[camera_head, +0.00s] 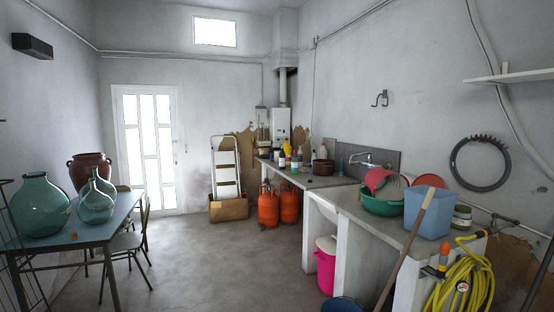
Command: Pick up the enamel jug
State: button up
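I cannot make out an enamel jug for certain in the head view. The far end of the counter (315,182) holds a cluster of small bottles and containers (288,158), too small to tell apart. A dark brown pot (323,167) stands beside them. My gripper is not in view.
Green glass demijohns (40,208) and a brown clay urn (88,169) are at the blue table (70,238) on the left, with chairs beside it. Orange gas bottles (268,207), a pink bin (326,265) and a leaning wooden handle (405,250) line the counter. The middle floor (215,265) is clear.

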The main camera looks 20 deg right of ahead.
aim_at(276, 154)
jog(key=z, duration=1.4)
jog(key=k, duration=0.25)
jog(key=u, duration=0.9)
jog(key=i, duration=2.1)
jog(key=u, duration=0.65)
jog(key=i, duration=2.3)
jog(key=u, duration=0.15)
jog(key=i, duration=2.35)
jog(key=z, duration=0.1)
